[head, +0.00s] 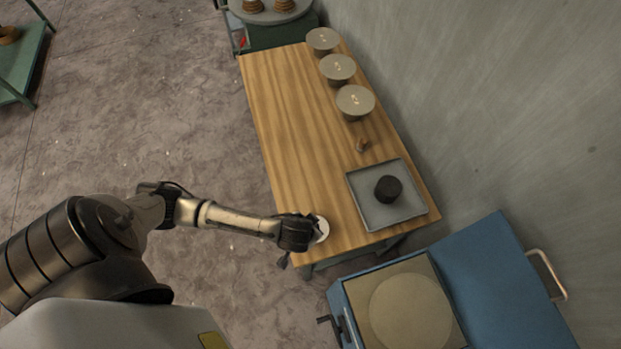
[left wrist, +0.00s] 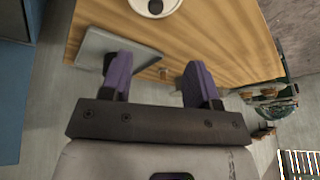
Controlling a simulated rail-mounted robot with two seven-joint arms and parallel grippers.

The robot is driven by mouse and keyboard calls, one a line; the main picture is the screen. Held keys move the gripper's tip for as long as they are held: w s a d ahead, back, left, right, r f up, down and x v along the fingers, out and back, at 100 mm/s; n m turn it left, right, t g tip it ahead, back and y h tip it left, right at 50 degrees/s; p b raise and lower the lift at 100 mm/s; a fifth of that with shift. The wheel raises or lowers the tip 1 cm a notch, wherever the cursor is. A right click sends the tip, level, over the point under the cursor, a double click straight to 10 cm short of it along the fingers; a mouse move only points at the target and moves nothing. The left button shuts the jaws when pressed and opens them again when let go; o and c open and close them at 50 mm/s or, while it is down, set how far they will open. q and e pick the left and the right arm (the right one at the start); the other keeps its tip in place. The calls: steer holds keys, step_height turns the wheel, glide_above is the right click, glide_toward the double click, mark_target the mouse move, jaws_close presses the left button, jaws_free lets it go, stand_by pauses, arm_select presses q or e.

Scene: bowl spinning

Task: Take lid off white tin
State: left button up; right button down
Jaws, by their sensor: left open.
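The white tin (head: 322,229) stands at the near edge of the wooden table, partly hidden behind my left gripper (head: 297,236) in the head view. In the left wrist view the white tin (left wrist: 154,6) is cut by the top edge and shows a round pale top with a dark round spot in its middle. I cannot tell the lid apart from the tin's body. My left gripper (left wrist: 158,80) is open, its two purple fingers apart with nothing held between them. In the wrist view the tin lies beyond the fingertips. My right gripper is in neither view.
A grey tray (head: 409,214) with a dark lump (head: 388,189) lies right of the tin. A small brown object (head: 362,145) and three round-topped pieces (head: 355,101) stand along the wall side. A blue machine (head: 497,290) stands at the right. The table's (head: 290,130) left half is clear.

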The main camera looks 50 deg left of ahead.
arm_select(q)
steer(key=n, duration=0.3)
glide_toward(323, 225)
steer(key=shift+s+a+f, duration=0.45)
steer(key=shift+s+a, duration=0.1)
steer(key=shift+s, duration=0.1)
steer(key=shift+x, duration=2.7)
steer(key=shift+s, duration=0.1)
steer(key=c, duration=1)
